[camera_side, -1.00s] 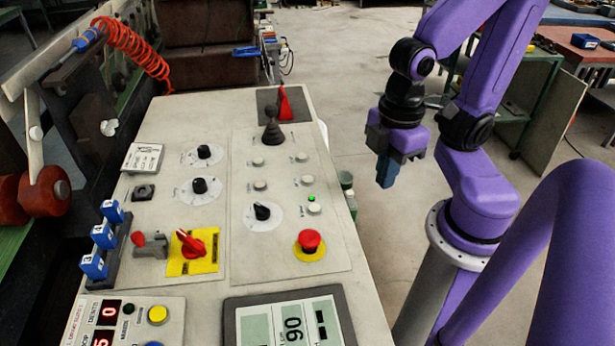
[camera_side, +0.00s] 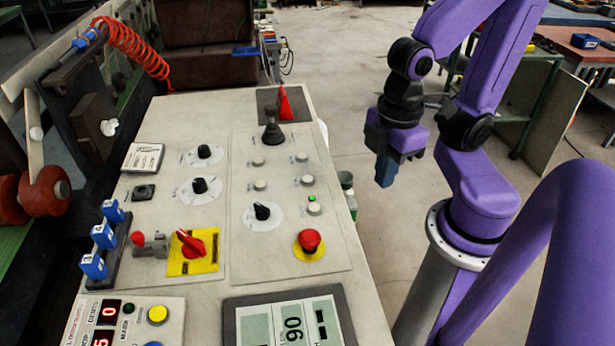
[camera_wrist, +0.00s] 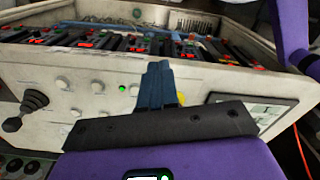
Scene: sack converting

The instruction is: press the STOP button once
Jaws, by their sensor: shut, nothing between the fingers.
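The control panel (camera_side: 290,220) carries several small pale round buttons; their labels are too small to read, so I cannot tell which is STOP. One pale button (camera_side: 314,208) sits just below a lit green lamp (camera_side: 312,198). A red mushroom button (camera_side: 309,241) on a yellow ring is nearer the camera. My gripper (camera_side: 385,182) points down, shut and empty, in the air to the right of the panel and touching nothing. In the wrist view its blue fingers (camera_wrist: 161,70) are together, with the pale buttons (camera_wrist: 63,83) beyond them and partly hidden behind.
A black lever (camera_side: 271,129) and a red cone-shaped part (camera_side: 285,103) stand up at the panel's far end. A red switch (camera_side: 191,243) on a yellow plate, dark knobs (camera_side: 200,185) and a display (camera_side: 290,322) lie nearby. The air between gripper and panel is clear.

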